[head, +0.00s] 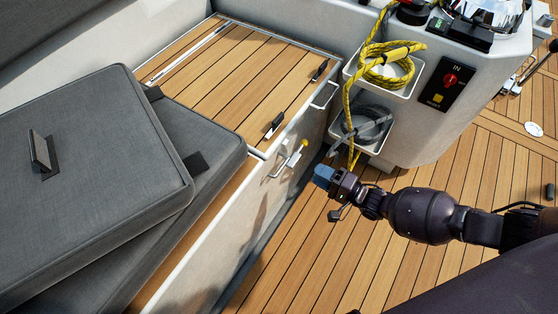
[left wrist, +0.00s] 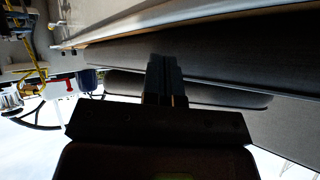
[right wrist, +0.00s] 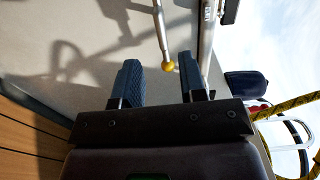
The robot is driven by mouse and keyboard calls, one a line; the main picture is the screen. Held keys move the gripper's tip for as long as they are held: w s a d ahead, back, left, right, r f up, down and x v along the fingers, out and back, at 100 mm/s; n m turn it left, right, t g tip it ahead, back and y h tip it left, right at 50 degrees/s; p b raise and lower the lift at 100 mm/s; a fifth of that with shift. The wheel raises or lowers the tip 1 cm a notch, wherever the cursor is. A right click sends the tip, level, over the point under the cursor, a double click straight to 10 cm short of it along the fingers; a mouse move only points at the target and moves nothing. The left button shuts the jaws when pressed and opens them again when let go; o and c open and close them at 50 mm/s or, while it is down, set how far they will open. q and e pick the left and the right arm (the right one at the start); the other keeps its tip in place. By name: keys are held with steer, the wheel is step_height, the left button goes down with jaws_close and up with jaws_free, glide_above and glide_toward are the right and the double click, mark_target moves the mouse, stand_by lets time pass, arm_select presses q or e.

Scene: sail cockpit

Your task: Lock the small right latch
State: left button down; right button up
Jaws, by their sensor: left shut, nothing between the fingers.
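A black latch (head: 319,70) sits at the right end of the wooden locker lid's front edge, with a metal loop (head: 325,95) on the wall below it. A second black latch (head: 275,124) sits further left, above a metal lever with a yellow knob (head: 303,144). My right gripper (head: 322,173) is in front of the locker wall, apart from the latches. In the right wrist view it is open (right wrist: 161,82), and a yellow knob on a rod (right wrist: 168,66) shows beyond the gap between its blue fingers. My left gripper (left wrist: 164,62) is shut and empty in front of grey cushions.
Grey cushions (head: 95,140) lie on the bench at left. Yellow rope (head: 388,70) hangs in and over a white pocket right of the locker, above another pocket with dark rope (head: 368,125). The wooden floor (head: 310,265) in front of the locker is largely clear.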

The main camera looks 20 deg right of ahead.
mark_target(291, 158)
steer(key=b+x, duration=0.1)
steer(key=x, duration=0.9)
steer(key=shift+w+a+b, duration=0.25)
steer(key=shift+w+b, duration=0.05)
steer(key=shift+w, duration=0.1)
jaws_close()
